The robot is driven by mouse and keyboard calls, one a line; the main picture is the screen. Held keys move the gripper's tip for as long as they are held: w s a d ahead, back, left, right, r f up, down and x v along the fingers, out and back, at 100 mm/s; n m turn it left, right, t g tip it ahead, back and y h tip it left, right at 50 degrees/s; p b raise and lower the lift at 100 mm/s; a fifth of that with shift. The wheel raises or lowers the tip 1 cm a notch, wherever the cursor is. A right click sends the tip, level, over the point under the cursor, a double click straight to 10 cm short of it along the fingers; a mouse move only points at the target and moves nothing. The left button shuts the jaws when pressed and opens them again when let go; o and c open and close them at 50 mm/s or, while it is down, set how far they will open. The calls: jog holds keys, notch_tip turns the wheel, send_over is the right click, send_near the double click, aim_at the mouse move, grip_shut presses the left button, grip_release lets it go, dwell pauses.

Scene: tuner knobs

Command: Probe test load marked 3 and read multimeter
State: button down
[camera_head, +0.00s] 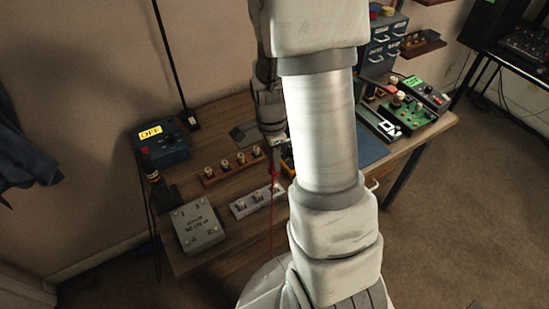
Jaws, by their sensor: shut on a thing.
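The grey test load box (199,226) lies on the near left of the table, with small marked posts at its corners. I cannot read for sure which post is marked 3. My gripper (275,149) is above the middle of the table, to the right of and behind the box. It is shut on a thin red probe (273,170), whose red lead hangs down. The fingers are small and partly hidden. A yellow-edged object (287,158), possibly the multimeter, is mostly hidden behind my arm. No reading can be seen.
A dark blue box with a yellow OFF sign (150,131) stands at the back left. A dark upright holder with a red-banded piece (150,166) stands before it. Two knob strips (234,166) (257,201) lie mid-table. Green circuit gear (398,112) is at right.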

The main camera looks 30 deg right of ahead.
jog(key=shift+f, duration=0.35)
dwell(1.1)
notch_tip(320, 180, up, 5)
jog(key=p, duration=0.4)
jog(key=shift+r, duration=0.15)
dwell(0.3)
dwell(1.0)
